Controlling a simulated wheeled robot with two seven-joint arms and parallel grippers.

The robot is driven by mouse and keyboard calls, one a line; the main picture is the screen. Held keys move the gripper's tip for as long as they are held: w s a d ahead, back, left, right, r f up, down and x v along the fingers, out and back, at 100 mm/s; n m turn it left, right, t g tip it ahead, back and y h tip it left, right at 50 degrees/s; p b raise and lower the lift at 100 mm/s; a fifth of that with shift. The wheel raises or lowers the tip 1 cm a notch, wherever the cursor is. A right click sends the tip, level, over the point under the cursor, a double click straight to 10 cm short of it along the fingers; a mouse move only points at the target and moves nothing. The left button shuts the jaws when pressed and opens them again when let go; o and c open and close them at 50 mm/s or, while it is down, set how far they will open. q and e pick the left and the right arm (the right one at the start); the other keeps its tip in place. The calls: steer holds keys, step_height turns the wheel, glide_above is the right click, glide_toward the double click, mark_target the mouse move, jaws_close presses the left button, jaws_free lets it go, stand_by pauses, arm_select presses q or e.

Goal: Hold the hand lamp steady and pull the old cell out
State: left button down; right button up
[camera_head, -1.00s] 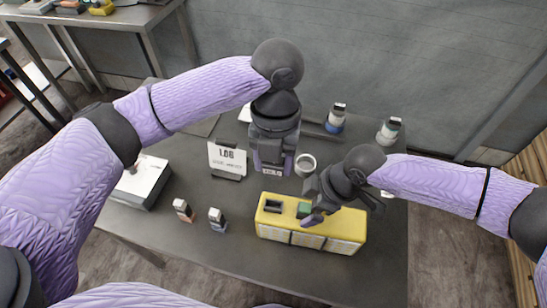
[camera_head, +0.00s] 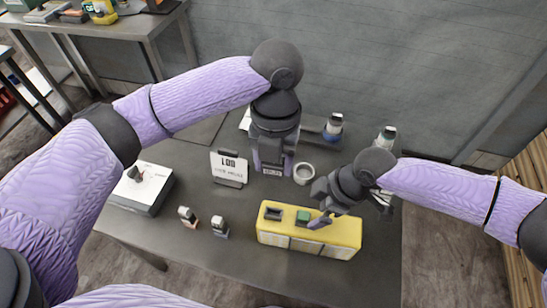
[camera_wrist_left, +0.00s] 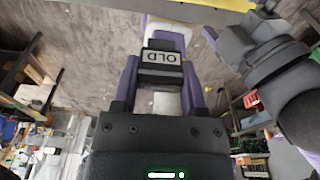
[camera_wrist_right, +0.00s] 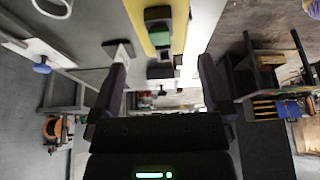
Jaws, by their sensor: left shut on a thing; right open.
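My left gripper (camera_head: 272,165) is shut above the middle of the table on a dark block marked OLD (camera_wrist_left: 165,58). The label also shows between its purple fingers in the head view (camera_head: 272,171). A pale part lies beyond the block in the left wrist view; I cannot tell where lamp and cell meet. My right gripper (camera_head: 321,215) is open beside a green-topped cell (camera_head: 303,216) in a yellow block (camera_head: 340,232). The right wrist view shows the yellow block (camera_wrist_right: 178,28) beyond the open fingers.
Two small cells (camera_head: 188,216) (camera_head: 220,226) stand left of the yellow block. A white round cup (camera_head: 303,173) stands close to both grippers. Two bottles (camera_head: 333,127) (camera_head: 385,139) stand at the back right.

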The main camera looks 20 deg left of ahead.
steer(key=shift+d+r, duration=0.1)
steer(key=shift+r, duration=0.05)
steer(key=v, duration=1.2)
